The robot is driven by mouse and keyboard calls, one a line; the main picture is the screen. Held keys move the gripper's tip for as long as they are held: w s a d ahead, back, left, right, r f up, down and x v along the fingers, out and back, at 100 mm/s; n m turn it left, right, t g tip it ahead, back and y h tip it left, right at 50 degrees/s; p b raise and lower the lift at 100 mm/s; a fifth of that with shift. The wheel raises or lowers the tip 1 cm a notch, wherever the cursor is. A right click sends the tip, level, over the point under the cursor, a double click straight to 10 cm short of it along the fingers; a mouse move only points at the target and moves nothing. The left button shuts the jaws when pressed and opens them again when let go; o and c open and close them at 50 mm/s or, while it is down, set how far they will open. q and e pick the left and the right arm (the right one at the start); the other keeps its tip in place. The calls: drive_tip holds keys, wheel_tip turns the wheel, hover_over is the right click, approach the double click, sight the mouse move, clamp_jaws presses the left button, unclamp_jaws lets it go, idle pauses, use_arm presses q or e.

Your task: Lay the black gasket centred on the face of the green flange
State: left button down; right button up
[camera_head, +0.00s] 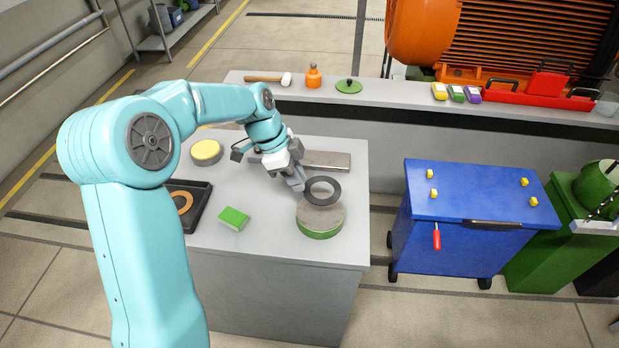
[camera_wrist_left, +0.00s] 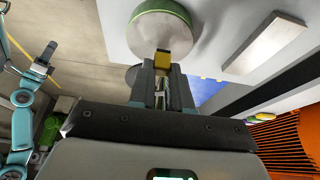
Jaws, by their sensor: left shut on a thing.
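The black gasket (camera_head: 338,190) is a flat dark ring in the head view. My left gripper (camera_head: 297,181) is shut on its left edge. The ring appears over the back part of the green flange (camera_head: 320,232), a short round disc with a grey face and green side on the grey table. Whether the ring touches the face I cannot tell. In the left wrist view the flange (camera_wrist_left: 160,22) is just beyond my left fingertips (camera_wrist_left: 163,68); the gasket is not clear there. What seems to be my right gripper (camera_wrist_left: 45,60) shows small at the left of that view.
On the table (camera_head: 265,240) are a green block (camera_head: 233,217), a yellow-topped disc (camera_head: 206,152), a metal plate (camera_head: 328,160) and a black tray (camera_head: 201,209) with an orange ring (camera_head: 182,203). A blue wheeled chest (camera_head: 470,200) stands to the right. The table's front right is clear.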

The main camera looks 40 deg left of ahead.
use_arm(q)
drive_tip(key=f+b, duration=0.1)
drive_tip(key=f, duration=0.1)
drive_tip(key=f+b, duration=0.1)
drive_tip(key=f, duration=0.1)
drive_tip(key=f+b, duration=0.1)
drive_tip(key=f, duration=0.1)
drive_tip(key=shift+a+f, duration=0.2)
drive_tip(key=shift+a, duration=0.05)
drive_tip(key=shift+f+b, duration=0.15)
drive_tip(key=shift+b, duration=0.15)
drive_tip(key=shift+d, duration=0.15)
drive_tip(key=shift+f+b, duration=0.6)
drive_tip(key=c, duration=1)
unclamp_jaws()
drive_tip(key=v, duration=1.6)
drive_tip(key=shift+r, duration=0.15)
